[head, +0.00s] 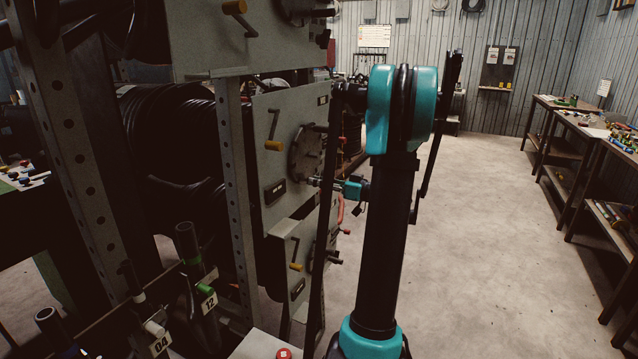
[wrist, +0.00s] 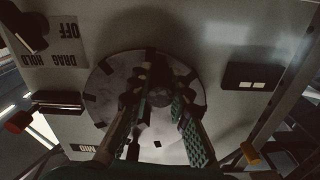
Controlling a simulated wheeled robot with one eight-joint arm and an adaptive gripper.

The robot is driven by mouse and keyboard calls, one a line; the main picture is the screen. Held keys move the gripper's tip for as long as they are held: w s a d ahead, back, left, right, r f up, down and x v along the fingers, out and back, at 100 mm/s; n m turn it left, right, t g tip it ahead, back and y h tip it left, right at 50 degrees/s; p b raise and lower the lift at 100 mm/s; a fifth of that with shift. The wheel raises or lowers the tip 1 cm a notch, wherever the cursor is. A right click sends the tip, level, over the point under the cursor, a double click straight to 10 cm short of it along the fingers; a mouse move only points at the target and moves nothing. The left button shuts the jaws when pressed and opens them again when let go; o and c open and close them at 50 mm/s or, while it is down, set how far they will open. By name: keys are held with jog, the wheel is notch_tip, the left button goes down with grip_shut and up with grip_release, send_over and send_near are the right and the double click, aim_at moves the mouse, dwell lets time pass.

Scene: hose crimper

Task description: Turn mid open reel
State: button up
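The mid reel's grey panel (head: 262,110) is in the middle of the rack in the head view. A round dark disc (head: 306,152) with a knob sits on its right part. In the wrist view the disc (wrist: 105,85) fills the middle, beside an upside-down MID label (wrist: 83,148). My gripper (head: 316,182) is just in front of the disc's lower edge in the head view. In the wrist view my gripper (wrist: 163,100) has its green-padded fingers apart over the disc's hub. A dark peg shows between them; I cannot tell whether they touch it.
A crank with a brass handle (head: 273,145) is left of the disc. A panel above (head: 215,45) and a lower panel (head: 285,250) carry similar cranks. A DRAG HOLD/OFF switch (wrist: 28,25) shows in the wrist view. The floor (head: 480,230) at right is clear.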

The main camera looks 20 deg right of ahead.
grip_shut()
jog(key=m, duration=0.1)
jog(key=s+a+m, duration=0.1)
jog(key=shift+a+r+m, duration=0.15)
jog(key=shift+r+m, duration=0.15)
jog(key=shift+s+a+r+m, duration=0.2)
jog(key=shift+s+a+m, duration=0.05)
jog(key=shift+s+m, duration=0.1)
jog(key=shift+s+a+r, duration=0.25)
jog(key=shift+r, duration=0.05)
jog(key=o, duration=0.8)
grip_release()
jog(key=shift+o, duration=0.2)
jog(key=shift+d, duration=0.1)
